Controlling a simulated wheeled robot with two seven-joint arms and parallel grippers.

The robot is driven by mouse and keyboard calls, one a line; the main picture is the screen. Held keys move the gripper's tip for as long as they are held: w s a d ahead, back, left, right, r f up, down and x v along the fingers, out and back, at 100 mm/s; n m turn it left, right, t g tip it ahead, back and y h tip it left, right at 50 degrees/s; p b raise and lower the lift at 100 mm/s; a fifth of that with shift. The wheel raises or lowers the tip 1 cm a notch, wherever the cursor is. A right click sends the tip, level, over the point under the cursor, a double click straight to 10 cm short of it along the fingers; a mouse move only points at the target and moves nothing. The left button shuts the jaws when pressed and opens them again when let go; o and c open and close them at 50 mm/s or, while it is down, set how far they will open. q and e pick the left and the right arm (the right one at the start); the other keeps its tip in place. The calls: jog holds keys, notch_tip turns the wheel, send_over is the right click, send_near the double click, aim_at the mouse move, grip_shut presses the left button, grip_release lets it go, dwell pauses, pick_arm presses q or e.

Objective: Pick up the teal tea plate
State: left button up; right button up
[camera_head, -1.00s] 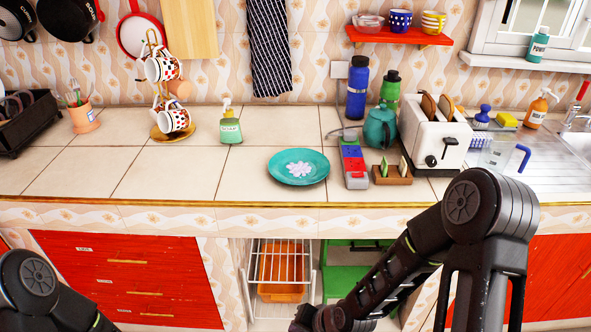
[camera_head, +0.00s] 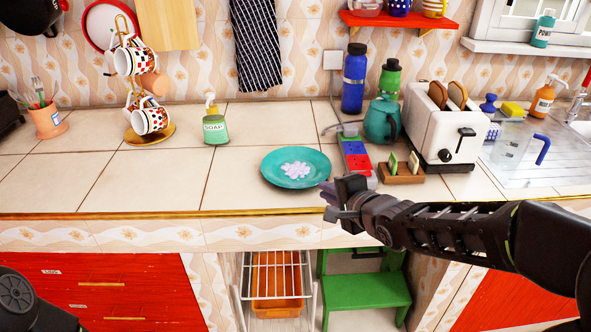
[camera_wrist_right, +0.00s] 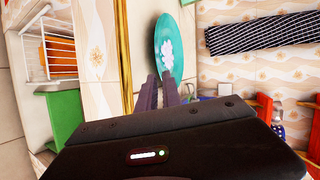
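The teal tea plate (camera_head: 277,172), with a pale flower in its middle, lies flat on the tiled counter near the front edge. In the right wrist view the plate (camera_wrist_right: 167,65) shows just beyond the fingertips. My right gripper (camera_head: 328,200) is at the counter's front edge, to the right of and nearer than the plate. Its fingers (camera_wrist_right: 160,90) are apart with nothing visible between them; they look clear of the plate. Only part of my left arm shows at the bottom left; its gripper is out of view.
Right of the plate are a red-and-blue box (camera_head: 355,158), a wooden holder (camera_head: 401,177), a teal teapot (camera_head: 380,122) and a toaster (camera_head: 430,130). A soap bottle (camera_head: 216,130) and a mug stand (camera_head: 150,138) are to the left.

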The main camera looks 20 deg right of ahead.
aim_at(315, 193)
jog(key=shift+b+x, duration=0.35)
jog(key=shift+x, duration=0.65)
jog(key=shift+w+f, duration=0.1)
jog(key=b+x, duration=0.1)
jog(key=x, duration=0.3)
jog(key=shift+w+d, duration=0.1)
jog(key=shift+w+f, duration=0.2)
jog(key=shift+w, duration=0.3)
jog(key=shift+c, duration=0.2)
grip_shut()
dwell(0.5)
